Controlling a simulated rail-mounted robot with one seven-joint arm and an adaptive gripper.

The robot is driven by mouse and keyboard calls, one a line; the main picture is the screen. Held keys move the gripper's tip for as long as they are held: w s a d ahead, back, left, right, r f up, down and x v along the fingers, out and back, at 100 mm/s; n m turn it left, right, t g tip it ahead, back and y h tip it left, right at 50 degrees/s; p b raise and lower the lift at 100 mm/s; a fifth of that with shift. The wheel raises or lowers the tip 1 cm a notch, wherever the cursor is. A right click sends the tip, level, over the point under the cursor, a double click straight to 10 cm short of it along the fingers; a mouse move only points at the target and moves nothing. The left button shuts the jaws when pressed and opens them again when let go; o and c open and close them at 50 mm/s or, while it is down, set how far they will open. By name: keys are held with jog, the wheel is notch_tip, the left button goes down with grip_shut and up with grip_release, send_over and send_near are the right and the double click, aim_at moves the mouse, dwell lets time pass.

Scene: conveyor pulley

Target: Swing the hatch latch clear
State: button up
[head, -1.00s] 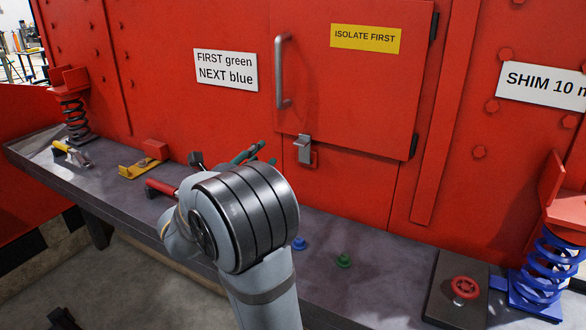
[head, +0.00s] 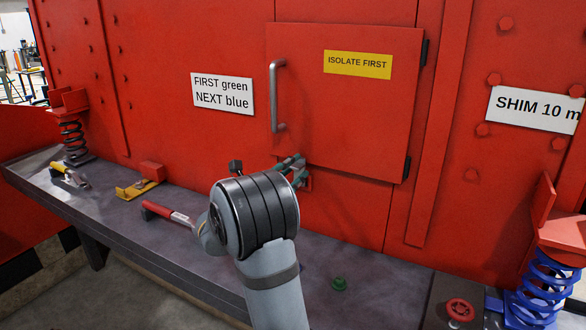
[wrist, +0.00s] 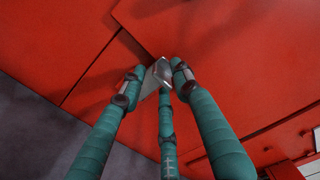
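The hatch (head: 345,110) is a red panel with a grey bar handle (head: 275,95) and a yellow "ISOLATE FIRST" label, and it looks closed. The metal hatch latch (wrist: 161,70) is at the hatch's lower edge in the wrist view. In the head view my fingers hide most of the latch. My gripper (head: 294,166) has teal fingers, which also show in the wrist view (wrist: 160,80). The left and right fingertips stand on either side of the latch, and the middle finger lies over its near end. Whether the fingers press on it I cannot tell.
A grey bench (head: 115,210) runs below the red wall. A red-handled tool (head: 165,213), a yellow bracket (head: 137,189) and a yellow-handled tool (head: 68,175) lie left.

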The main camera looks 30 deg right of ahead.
jog(key=shift+c, duration=1.2)
grip_shut()
